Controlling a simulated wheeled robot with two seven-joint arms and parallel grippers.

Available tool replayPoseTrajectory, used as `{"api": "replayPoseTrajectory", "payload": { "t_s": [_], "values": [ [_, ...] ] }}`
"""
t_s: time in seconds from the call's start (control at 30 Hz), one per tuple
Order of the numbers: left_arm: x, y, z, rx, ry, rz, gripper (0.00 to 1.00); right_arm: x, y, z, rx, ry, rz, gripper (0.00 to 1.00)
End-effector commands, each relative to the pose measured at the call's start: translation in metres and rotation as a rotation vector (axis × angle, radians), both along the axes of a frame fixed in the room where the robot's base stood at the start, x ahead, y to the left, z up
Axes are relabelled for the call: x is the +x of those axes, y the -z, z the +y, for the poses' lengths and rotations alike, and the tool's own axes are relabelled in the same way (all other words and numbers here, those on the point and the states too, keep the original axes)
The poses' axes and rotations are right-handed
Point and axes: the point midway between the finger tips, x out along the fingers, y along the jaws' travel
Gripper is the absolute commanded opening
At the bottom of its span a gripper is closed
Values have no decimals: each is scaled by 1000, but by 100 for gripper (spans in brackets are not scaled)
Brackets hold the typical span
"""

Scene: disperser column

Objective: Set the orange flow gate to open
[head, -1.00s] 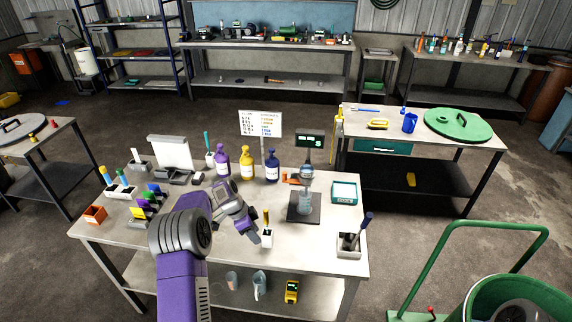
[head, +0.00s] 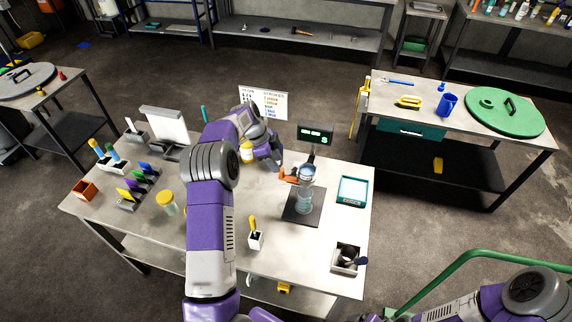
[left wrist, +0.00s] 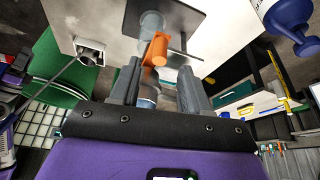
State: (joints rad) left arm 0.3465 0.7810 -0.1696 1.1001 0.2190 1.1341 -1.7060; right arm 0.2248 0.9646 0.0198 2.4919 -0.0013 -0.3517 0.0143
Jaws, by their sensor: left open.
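The orange flow gate (head: 289,177) sticks out on the left side of the clear disperser column (head: 306,178), which stands on a dark plate (head: 300,214) on the workbench. My left gripper (head: 279,166) is open just left of the column, close to the gate. In the left wrist view the orange gate (left wrist: 157,49) lies at the mouth of the open left gripper (left wrist: 158,70), between and slightly beyond the fingertips. I cannot tell whether a finger touches it. The clear column (left wrist: 151,22) shows just beyond. My right gripper is not in view; only the right arm shows at lower right.
A display (head: 315,135) stands behind the column and a teal tray (head: 352,191) to its right. A holder with a yellow-handled tool (head: 255,239) and a grey bin (head: 346,259) stand in front. A yellow-capped jar (head: 167,203) is left of my arm.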

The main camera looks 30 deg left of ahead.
Motion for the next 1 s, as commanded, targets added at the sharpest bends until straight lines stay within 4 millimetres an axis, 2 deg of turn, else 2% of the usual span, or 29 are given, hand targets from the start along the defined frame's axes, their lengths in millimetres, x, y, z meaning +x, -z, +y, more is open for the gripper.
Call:
{"api": "replayPoseTrajectory", "payload": {
  "t_s": [0.1, 0.3, 0.43, 0.7, 0.77, 1.0],
  "values": [
    [3, 19, -9, -2, 2, 4, 46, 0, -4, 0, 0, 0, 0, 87],
    [8, 45, -18, -2, 2, 2, 46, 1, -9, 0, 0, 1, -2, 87],
    [9, 53, -21, -1, 0, 2, 46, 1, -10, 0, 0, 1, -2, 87],
    [10, 55, -21, 0, 0, 1, 46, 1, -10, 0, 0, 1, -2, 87],
    [10, 55, -21, -1, 0, 0, 40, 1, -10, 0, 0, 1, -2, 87],
    [10, 55, -21, -1, 0, 0, 4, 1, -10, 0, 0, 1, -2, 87]
  ]
}}
